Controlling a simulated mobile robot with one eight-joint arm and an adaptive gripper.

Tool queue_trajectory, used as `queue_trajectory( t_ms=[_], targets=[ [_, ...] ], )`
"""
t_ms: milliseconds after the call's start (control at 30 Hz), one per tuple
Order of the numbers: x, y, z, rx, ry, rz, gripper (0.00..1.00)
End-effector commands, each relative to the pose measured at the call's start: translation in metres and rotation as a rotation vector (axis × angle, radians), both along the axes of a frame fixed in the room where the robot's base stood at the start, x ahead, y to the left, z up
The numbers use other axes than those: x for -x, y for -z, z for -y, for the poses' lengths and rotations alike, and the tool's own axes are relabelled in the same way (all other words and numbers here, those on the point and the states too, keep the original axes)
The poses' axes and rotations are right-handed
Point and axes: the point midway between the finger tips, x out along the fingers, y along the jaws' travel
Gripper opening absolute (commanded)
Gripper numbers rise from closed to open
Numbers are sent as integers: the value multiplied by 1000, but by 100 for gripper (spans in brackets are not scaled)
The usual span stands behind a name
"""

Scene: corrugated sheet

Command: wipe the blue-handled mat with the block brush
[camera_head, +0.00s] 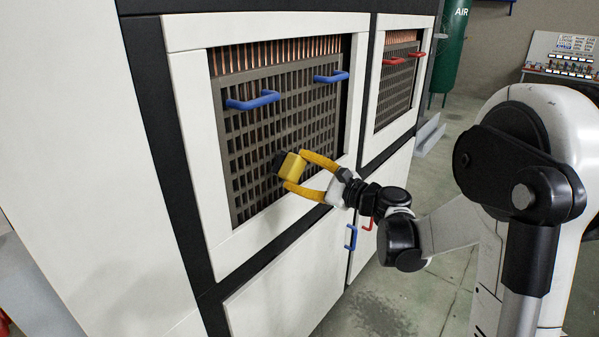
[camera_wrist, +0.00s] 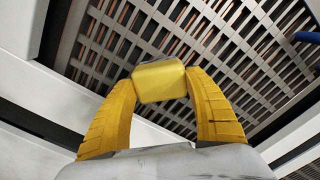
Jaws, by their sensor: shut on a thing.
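The blue-handled mat (camera_head: 252,131) is a dark grey grid panel set upright in a white-framed cabinet opening, with two blue handles on its upper part. My gripper (camera_head: 291,172) has yellow fingers shut on the block brush (camera_head: 294,166), which has a yellow body and a dark side facing the mat. The brush is at the mat's lower middle; whether it touches the grid I cannot tell. In the wrist view the yellow block (camera_wrist: 160,81) sits between both fingertips, with the grid (camera_wrist: 232,50) behind it. The brush's dark side is mostly hidden there.
A similar panel with red handles (camera_head: 396,95) is in the opening to the right. Blue (camera_head: 351,238) and red handles are on the lower doors. A green AIR cylinder (camera_head: 449,48) and a control console (camera_head: 562,66) stand behind. Floor is free at lower right.

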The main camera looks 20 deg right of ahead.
Motion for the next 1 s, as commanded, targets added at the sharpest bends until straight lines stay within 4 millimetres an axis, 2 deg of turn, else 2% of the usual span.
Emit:
queue_trajectory(
  t_ms=[633, 1000],
  targets=[
    [-9, 0, -5, 0, 0, 0, 37],
    [-25, 0, 21, 0, 1, 1, 37]
  ],
)
